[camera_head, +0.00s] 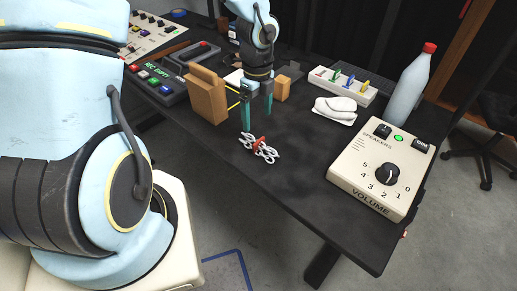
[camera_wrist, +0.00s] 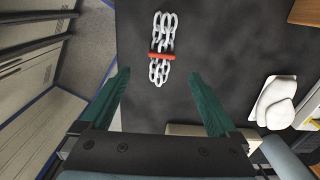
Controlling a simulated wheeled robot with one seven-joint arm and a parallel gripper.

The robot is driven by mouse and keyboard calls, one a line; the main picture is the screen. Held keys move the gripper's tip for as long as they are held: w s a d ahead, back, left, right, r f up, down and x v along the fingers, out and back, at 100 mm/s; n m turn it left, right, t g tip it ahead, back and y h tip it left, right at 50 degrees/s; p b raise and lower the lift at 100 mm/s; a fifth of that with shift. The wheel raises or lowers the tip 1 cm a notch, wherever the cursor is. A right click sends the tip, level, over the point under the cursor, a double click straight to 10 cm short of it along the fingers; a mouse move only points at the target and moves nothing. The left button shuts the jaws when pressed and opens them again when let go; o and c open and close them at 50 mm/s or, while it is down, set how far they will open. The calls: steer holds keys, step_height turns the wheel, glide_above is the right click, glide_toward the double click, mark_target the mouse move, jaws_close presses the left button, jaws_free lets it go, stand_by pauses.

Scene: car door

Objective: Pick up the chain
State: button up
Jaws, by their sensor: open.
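The chain (camera_head: 268,153) is a small bundle of white-grey links with a red band around its middle. It lies on the black table (camera_head: 293,150), near the table's front edge. In the wrist view the chain (camera_wrist: 160,75) lies ahead of the fingertips, roughly centred between them and apart from both. My gripper (camera_head: 257,112) is open and empty, with its two dark green fingers pointing down behind the chain in the head view. The fingers also show in the wrist view (camera_wrist: 158,82).
A brown block (camera_head: 207,95) stands left of my gripper. A white cloth (camera_head: 335,109), a power strip (camera_head: 342,86), a bottle (camera_head: 409,86) and a volume box (camera_head: 381,171) stand to the right. A control panel (camera_head: 157,79) is at the left. The table around the chain is clear.

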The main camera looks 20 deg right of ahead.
glide_above(259, 140)
steer(key=f, duration=0.4)
steer(key=shift+s+f, duration=0.2)
steer(key=shift+f, duration=0.2)
steer(key=shift+w+a+f+p, duration=0.1)
steer(key=shift+f+p, duration=0.15)
steer(key=shift+f, duration=1.25)
steer(key=shift+w+f+p, duration=0.1)
steer(key=shift+f+p, duration=0.1)
steer(key=shift+f, duration=1.3)
jaws_close()
